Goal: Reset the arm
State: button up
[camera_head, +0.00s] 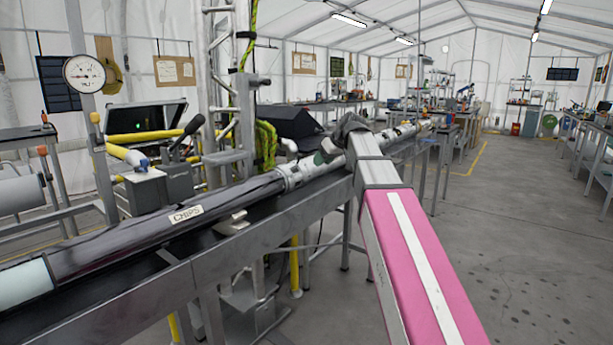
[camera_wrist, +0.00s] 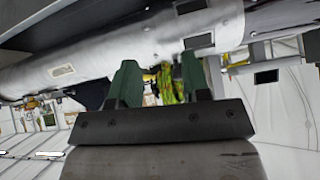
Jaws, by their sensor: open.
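My arm (camera_head: 405,240), pink and white, reaches from the lower right to the long tube assembly in the head view. My gripper (camera_wrist: 160,78) shows in the wrist view with two dark green fingers apart and nothing between them. A silver tube (camera_wrist: 130,45) passes just beyond the fingertips; whether they touch it I cannot tell. In the head view the gripper is mostly hidden behind the arm's far end, beside the pale tube section (camera_head: 300,170).
A dark tube marked "CHIPS" (camera_head: 187,214) lies along a grey metal frame (camera_head: 215,257). A round gauge (camera_head: 84,74) and a yellow-handled machine (camera_head: 150,155) stand at left. Green-yellow rope (camera_head: 265,145) hangs behind the frame. The floor (camera_head: 520,220) at right is clear.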

jog(key=s+d+f+m+g+h, duration=0.1)
jog(key=s+d+f+m, duration=0.15)
jog(key=f, duration=0.65)
jog(key=s+d+f+m+h, duration=0.1)
jog(key=s+f, duration=0.2)
jog(key=f, duration=0.5)
jog(key=s+d+f+m+g+h, duration=0.1)
jog(key=s+d+f, duration=0.15)
jog(key=f, duration=0.65)
jog(key=s+d+f+m+g+h, duration=0.1)
jog(key=s+d+f+m, duration=0.1)
jog(key=s+f, duration=0.6)
jog(key=s+d+f+m+g+h, duration=0.2)
jog(key=s+d+f, duration=0.1)
jog(key=s+f, duration=0.6)
notch_tip(320, 180, down, 3)
jog(key=shift+s+d+f, duration=0.1)
jog(key=shift+s+d, duration=0.05)
jog(key=shift+d, duration=0.15)
